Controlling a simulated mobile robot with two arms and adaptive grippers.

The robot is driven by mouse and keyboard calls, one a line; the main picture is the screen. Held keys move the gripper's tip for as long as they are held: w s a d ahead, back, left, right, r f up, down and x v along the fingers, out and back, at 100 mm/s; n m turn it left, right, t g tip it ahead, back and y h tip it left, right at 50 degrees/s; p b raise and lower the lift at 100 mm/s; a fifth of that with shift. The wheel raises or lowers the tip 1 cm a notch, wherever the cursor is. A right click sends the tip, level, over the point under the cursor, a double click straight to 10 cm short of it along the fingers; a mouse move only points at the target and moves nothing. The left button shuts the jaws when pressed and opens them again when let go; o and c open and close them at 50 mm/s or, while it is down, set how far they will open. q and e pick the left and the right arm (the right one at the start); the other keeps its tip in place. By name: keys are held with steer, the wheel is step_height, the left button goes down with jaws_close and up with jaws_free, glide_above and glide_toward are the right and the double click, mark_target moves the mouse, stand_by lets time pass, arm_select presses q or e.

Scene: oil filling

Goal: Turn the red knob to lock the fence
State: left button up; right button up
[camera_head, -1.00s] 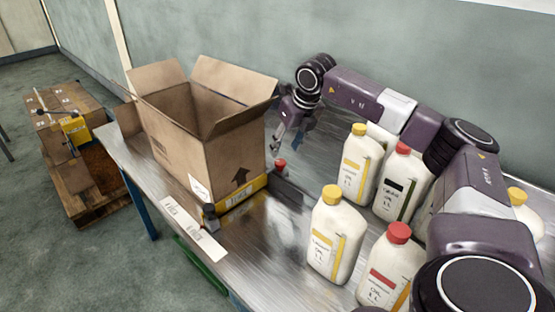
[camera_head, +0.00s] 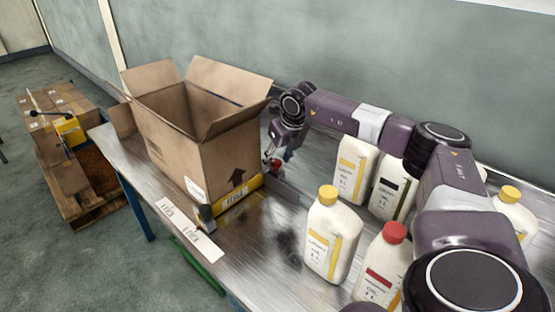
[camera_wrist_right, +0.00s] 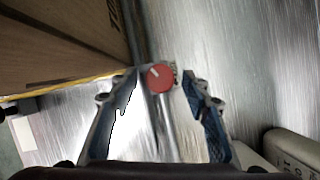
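The red knob (camera_wrist_right: 160,78) shows in the right wrist view, with a light mark on its face. My right gripper (camera_wrist_right: 161,76) is open, with one fingertip on each side of the knob. The fingertips look a little apart from it. In the head view my right gripper (camera_head: 274,160) is low at the right rear side of the cardboard box, and it largely hides the knob. A yellow-marked bar (camera_head: 236,200), perhaps part of the fence, runs along the box's base. My left gripper is out of view.
The open cardboard box (camera_head: 231,160) stands on the metal table (camera_head: 250,250) close to my right gripper. Several white bottles with yellow or red caps, such as this yellow-capped one (camera_head: 332,238), stand at the right, near my arm.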

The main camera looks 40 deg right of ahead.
steer(key=c, duration=1.1)
steer(key=shift+o, duration=0.2)
steer(key=shift+a+m+h, duration=0.15)
steer(key=shift+m+h, duration=0.25)
steer(key=shift+m, duration=0.7)
steer(key=shift+w+m+g+h, duration=0.1)
steer(key=shift+m+g+h, duration=0.35)
steer(key=shift+m, duration=0.75)
